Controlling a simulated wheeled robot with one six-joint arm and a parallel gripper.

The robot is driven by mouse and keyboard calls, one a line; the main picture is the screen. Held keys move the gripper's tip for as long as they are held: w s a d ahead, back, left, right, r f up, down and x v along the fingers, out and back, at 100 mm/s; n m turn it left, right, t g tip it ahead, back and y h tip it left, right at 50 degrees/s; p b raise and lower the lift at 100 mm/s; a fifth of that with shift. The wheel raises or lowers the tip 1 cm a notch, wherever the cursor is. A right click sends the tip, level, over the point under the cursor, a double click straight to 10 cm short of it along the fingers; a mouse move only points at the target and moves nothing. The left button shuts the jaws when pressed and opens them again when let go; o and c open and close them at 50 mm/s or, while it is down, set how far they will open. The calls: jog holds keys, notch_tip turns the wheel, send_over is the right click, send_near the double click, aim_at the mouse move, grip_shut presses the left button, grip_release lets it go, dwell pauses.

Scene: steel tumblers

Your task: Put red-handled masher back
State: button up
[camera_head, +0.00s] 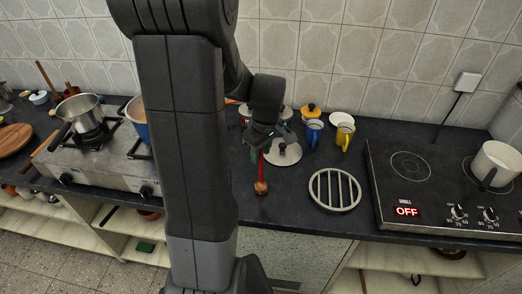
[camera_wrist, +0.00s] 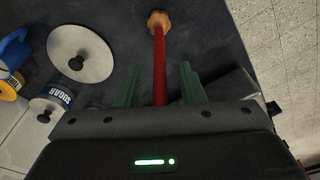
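The red-handled masher (camera_wrist: 159,66) has a thin red handle and a rounded brown wooden end (camera_wrist: 158,20). In the head view its red handle (camera_head: 262,170) runs from under my gripper toward the counter's front edge. My gripper (camera_wrist: 158,82) has two green fingers, one on each side of the handle, with a visible gap to each. It is open around the handle, and the far end of the handle is hidden by the gripper body. In the head view my gripper (camera_head: 261,138) is low over the counter and its fingertips are hard to make out.
A grey lid (camera_head: 285,152) with a dark knob lies beside the gripper. A round slatted trivet (camera_head: 335,189) lies to the right, before the hob (camera_head: 440,190). Blue (camera_head: 313,134) and yellow (camera_head: 345,137) mugs stand behind. A gas stove (camera_head: 95,165) is at left.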

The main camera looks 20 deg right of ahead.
jog(key=shift+r, duration=0.1)
notch_tip(320, 180, up, 12)
jog(key=s, duration=0.1)
jog(key=shift+s+d, duration=0.15)
jog(key=shift+d, duration=0.15)
